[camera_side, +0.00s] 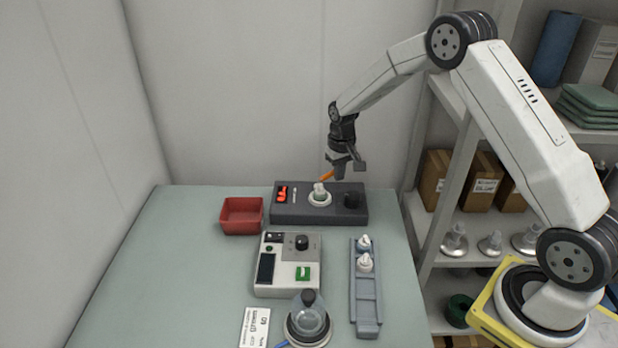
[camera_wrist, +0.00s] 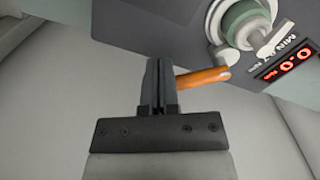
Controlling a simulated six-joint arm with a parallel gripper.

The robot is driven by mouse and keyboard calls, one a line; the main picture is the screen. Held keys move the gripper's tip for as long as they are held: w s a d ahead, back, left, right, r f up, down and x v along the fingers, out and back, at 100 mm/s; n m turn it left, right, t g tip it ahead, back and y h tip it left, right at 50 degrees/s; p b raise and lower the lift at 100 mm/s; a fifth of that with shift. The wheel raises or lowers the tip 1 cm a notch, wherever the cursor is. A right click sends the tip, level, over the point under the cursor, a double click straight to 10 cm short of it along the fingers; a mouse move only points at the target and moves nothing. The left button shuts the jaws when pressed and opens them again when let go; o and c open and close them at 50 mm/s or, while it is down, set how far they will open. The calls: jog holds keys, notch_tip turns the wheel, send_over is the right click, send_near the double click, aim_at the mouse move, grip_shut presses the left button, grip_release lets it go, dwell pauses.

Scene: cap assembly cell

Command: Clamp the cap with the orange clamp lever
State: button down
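The orange clamp lever (camera_side: 327,175) sticks out at the back of the dark fixture block, above and beside the cap. It also shows in the wrist view (camera_wrist: 204,77), with one end against or just behind the right side of my fingers. My gripper (camera_side: 342,172) is over the back of the block. In the wrist view its fingers (camera_wrist: 160,82) are together, with nothing seen between them; I cannot tell whether they touch the lever. The white cap (camera_wrist: 273,40) sits on a greenish body (camera_wrist: 243,22) in a pale round seat (camera_side: 319,200) on the block.
The fixture block (camera_side: 290,215) has a red display (camera_wrist: 288,63). A red bin (camera_side: 242,215) stands at its left. A control box (camera_side: 287,282), a grey rack (camera_side: 366,300) with white-topped parts, and a glass-domed item (camera_side: 308,318) stand in front. The table's left side is clear.

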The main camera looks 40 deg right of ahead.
jog(key=shift+w+d, duration=0.15)
jog(key=shift+w, duration=0.55)
dwell(0.6)
jog(key=shift+w, duration=0.55)
dwell(0.3)
jog(key=shift+w, duration=0.35)
jog(key=shift+w+a, duration=0.2)
jog(key=shift+w, duration=0.15)
dwell(0.3)
jog(key=shift+s, duration=0.2)
jog(key=shift+r, duration=0.15)
notch_tip(320, 180, up, 8)
dwell(1.5)
